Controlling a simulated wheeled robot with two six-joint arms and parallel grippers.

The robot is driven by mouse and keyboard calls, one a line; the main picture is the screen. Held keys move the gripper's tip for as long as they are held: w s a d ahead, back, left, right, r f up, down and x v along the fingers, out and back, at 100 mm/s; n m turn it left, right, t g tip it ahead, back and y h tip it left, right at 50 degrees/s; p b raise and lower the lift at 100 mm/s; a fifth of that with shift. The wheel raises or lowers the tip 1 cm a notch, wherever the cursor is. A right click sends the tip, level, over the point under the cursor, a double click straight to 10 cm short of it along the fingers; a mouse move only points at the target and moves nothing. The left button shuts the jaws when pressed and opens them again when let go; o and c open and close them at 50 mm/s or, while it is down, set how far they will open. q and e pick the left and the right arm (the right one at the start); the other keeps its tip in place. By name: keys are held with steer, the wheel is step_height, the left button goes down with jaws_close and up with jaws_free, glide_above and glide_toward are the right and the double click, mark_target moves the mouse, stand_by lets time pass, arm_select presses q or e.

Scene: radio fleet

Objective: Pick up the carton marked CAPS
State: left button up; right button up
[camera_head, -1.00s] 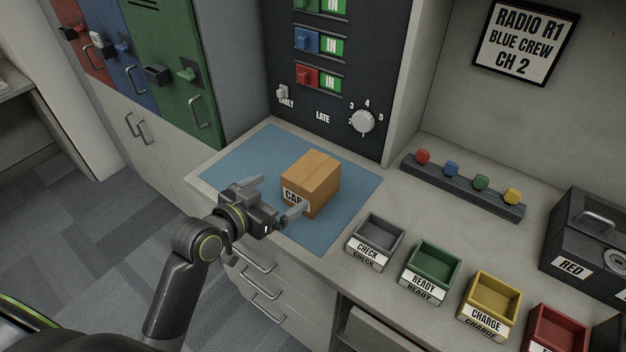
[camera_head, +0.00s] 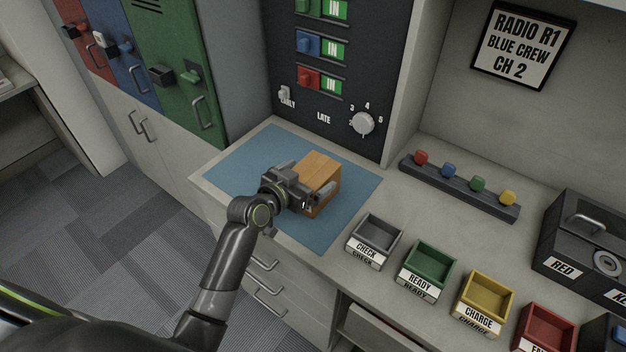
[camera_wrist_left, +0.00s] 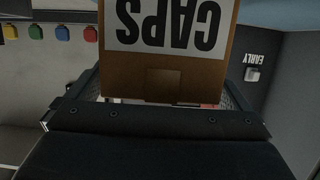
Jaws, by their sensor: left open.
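The brown carton (camera_head: 321,170) sits on the blue mat (camera_head: 239,155) on the counter. In the left wrist view the carton (camera_wrist_left: 165,75) shows its white CAPS label upside down, close in front of my gripper. My left gripper (camera_head: 309,188) is open, with its fingers reaching along the carton's two sides. In the head view the gripper hides the carton's front label. I cannot tell whether the fingers touch the carton. My right gripper is not in view.
Small trays stand right of the mat: grey CHECK (camera_head: 375,239), green READY (camera_head: 430,265), yellow CHARGE (camera_head: 484,297) and a red one (camera_head: 545,330). A dark panel with a dial (camera_head: 362,123) rises behind the mat. The mat's left part is clear.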

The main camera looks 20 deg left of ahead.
arm_select(q)
steer(key=shift+w+d+f, duration=0.15)
steer(key=shift+w+f, duration=0.05)
steer(key=shift+w, duration=0.3)
steer(key=c, duration=1.1)
step_height(320, 180, up, 10)
steer(key=shift+r+b, duration=0.1)
steer(key=shift+b, duration=0.45)
